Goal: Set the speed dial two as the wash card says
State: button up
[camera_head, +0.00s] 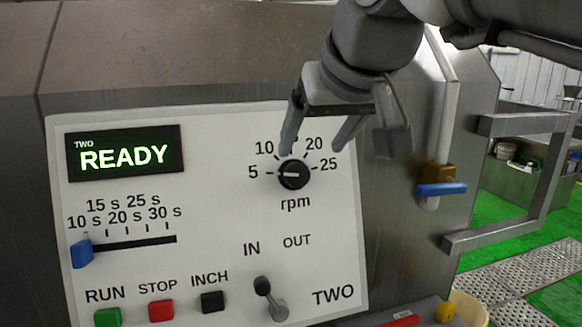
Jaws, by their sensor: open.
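The speed dial two (294,175) is a round black knob marked rpm on the white panel labelled TWO. Its white pointer line points left, toward the 5. The numbers 5, 10, 20 and 25 show around it; the top mark is partly hidden behind my gripper. My gripper (314,148) is open and empty, its two fingers reaching down in front of the panel just above the dial. The left fingertip is close to the knob's upper edge; I cannot tell if it touches. No wash card is in view.
The panel has a lit READY display (124,155), a blue time slider (82,253) at the far left, RUN, STOP and INCH buttons (160,309), and an IN/OUT lever (270,300). A blue-handled valve (440,189) and a metal handle bar (545,190) stand to the right.

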aim_at(299, 171)
jog(key=x, duration=0.9)
jog(key=shift+p, duration=0.4)
grip_shut()
